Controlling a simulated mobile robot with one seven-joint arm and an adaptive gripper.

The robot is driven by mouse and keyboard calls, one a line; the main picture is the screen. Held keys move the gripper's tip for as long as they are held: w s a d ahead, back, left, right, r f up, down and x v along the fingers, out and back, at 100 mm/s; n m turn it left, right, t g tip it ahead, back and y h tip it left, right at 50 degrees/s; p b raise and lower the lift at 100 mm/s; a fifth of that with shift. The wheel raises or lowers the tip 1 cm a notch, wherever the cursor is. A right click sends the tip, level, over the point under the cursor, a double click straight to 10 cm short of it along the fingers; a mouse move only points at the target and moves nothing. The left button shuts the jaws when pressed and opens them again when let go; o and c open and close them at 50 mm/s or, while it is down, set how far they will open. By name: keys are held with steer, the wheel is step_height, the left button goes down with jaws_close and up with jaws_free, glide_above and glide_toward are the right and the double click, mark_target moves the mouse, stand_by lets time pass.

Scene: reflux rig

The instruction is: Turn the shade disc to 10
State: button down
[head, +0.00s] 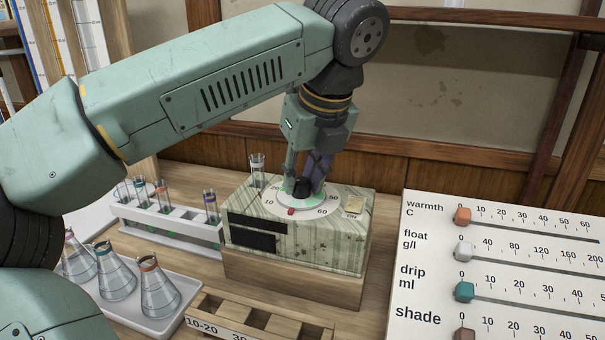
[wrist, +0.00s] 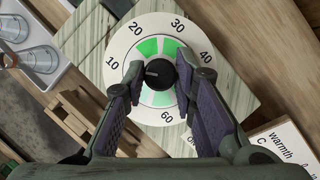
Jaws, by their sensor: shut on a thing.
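The shade disc (head: 270,201) is a white dial with numbers around its rim, set on top of a green-streaked box (head: 325,232). In the wrist view the disc (wrist: 122,42) shows 10 at the left, then 20, 30, 40 clockwise, and 60 at the bottom. Green wedges of differing shade ring its middle. A black knob (wrist: 160,75) with a short white line pointing left, roughly toward the 10 side, stands at its centre. My gripper (wrist: 162,80) is shut on the knob, one finger each side. A red mark (head: 291,211) shows at the disc's front edge in the head view.
A rack of tubes (head: 165,222) and a tray of flasks (head: 180,318) stand at left. A wooden sorting box (head: 255,335) is in front. A white slider board (head: 535,250) stands at right, with warmth, float, drip and shade scales. A glass tube (head: 257,170) stands behind the disc.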

steer(key=c, duration=1.3)
jaws_free()
steer(key=shift+r, duration=0.1)
steer(key=shift+s+d+r, duration=0.15)
steer(key=shift+r, duration=0.2)
steer(key=s+d, duration=0.2)
steer(key=s, duration=0.1)
steer(key=s+d, duration=0.1)
steer(key=s, duration=0.3)
steer(key=s+d, duration=0.2)
steer(key=s, duration=0.1)
steer(key=shift+s+d+r, duration=0.1)
steer(key=shift+s+d, duration=0.2)
steer(key=shift+s, duration=0.1)
